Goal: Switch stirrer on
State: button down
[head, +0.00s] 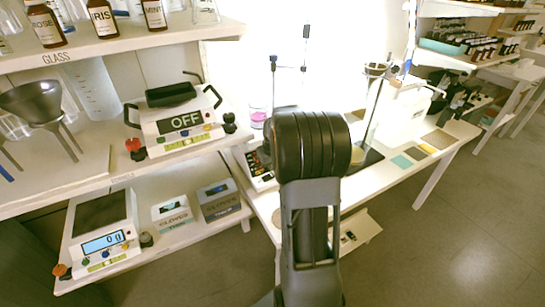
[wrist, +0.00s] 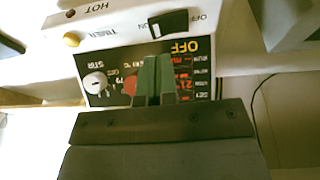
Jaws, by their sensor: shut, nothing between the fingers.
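The stirrer (head: 262,178) is a white device with a dark panel on the table, partly hidden behind my arm in the head view. In the wrist view it appears upside down. Its front panel (wrist: 200,88) carries a white knob (wrist: 95,83) marked STIR, a red knob (wrist: 130,86), red digits and the word OFF. A black rocker switch (wrist: 168,23) sits on the white casing between ON and OFF labels. My gripper (wrist: 154,62) is shut and empty, its tips over the panel's edge just below the switch in the picture. Contact cannot be told.
A yellow button (wrist: 71,40) sits near the TIMER label. In the head view, another device (head: 180,125) showing OFF stands on the left shelf, above a scale (head: 100,230). A stand (head: 374,105) with a funnel is right of my arm. Floor at right is clear.

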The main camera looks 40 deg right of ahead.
aim_at(269, 176)
jog(key=shift+s+d+f, duration=0.1)
jog(key=shift+d+f, duration=0.05)
jog(key=shift+f, duration=0.8)
jog(key=shift+d+f, duration=0.1)
jog(key=shift+f, duration=0.8)
jog(key=shift+f, duration=0.1)
jog(key=shift+d+f+b, duration=0.1)
jog(key=shift+f+b, duration=0.25)
jog(key=shift+b, duration=0.2)
jog(key=shift+r, duration=0.15)
jog(key=shift+a+r+p, duration=0.3)
jog(key=shift+a+p, duration=0.1)
jog(key=shift+a, duration=0.35)
